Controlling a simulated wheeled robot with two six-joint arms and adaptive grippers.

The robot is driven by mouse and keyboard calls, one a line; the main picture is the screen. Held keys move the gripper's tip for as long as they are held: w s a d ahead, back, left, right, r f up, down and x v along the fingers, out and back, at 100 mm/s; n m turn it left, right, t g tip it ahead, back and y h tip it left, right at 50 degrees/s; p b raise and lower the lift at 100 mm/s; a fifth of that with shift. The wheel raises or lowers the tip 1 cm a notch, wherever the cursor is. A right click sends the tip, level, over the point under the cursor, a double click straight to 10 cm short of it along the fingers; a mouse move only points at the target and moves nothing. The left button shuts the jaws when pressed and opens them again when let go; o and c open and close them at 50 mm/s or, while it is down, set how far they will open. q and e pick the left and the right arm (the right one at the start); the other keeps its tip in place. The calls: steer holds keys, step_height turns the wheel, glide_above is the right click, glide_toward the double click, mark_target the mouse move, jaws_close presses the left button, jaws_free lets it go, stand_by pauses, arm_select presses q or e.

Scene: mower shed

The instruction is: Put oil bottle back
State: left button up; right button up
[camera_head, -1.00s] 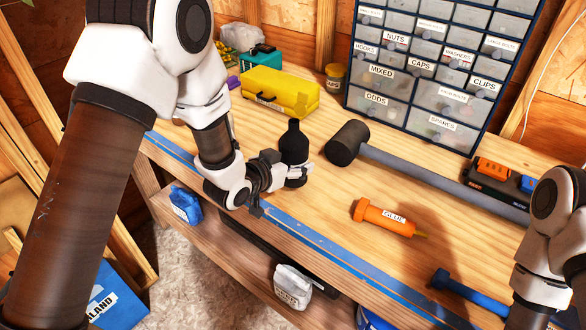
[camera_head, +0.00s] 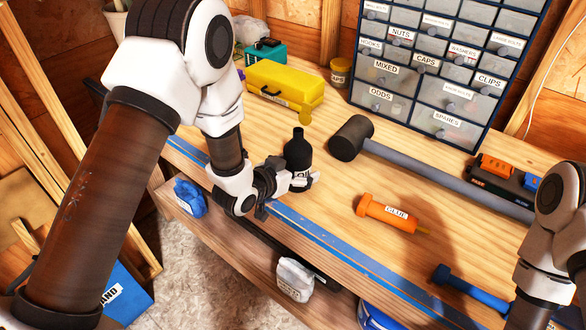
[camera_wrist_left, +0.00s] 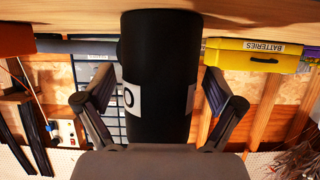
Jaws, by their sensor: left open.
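The oil bottle (camera_head: 298,148) is black with a narrow neck and a white label. It stands upright on the workbench near the blue-striped front edge. My left gripper (camera_head: 302,182) is open at the bottle's lower part, low over the bench. In the left wrist view the bottle (camera_wrist_left: 160,60) stands between the two spread fingers (camera_wrist_left: 158,105), with a visible gap on each side. My right arm shows at the right edge of the head view, but its gripper is out of frame.
A mallet (camera_head: 352,138) and an orange glue tube (camera_head: 388,213) lie right of the bottle. A yellow case (camera_head: 283,86) and a drawer cabinet (camera_head: 420,103) stand behind. A lower shelf holds a white container (camera_head: 294,279) and a blue item (camera_head: 189,197).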

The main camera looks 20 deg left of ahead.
arm_select(q)
steer(key=shift+s+a+r, duration=0.1)
steer(key=shift+s+r, duration=0.05)
steer(key=shift+s, duration=0.1)
steer(key=b+v, duration=0.2)
steer(key=v, duration=0.6)
steer(key=s+a+f+n+g+y, duration=0.2)
steer(key=s+f+g, duration=0.4)
steer(key=s+f, duration=0.7)
steer(key=s+a+f+n+g+y+p, duration=0.1)
steer(key=s+f+g, duration=0.5)
steer(key=s+f, duration=0.7)
steer(key=shift+s+a+f+n+g+y, duration=0.15)
steer(key=shift+s+a+n+g+y, duration=0.15)
steer(key=shift+s+a+n+y, duration=0.65)
steer(key=shift+d+m, duration=0.1)
steer(key=shift+m, duration=0.15)
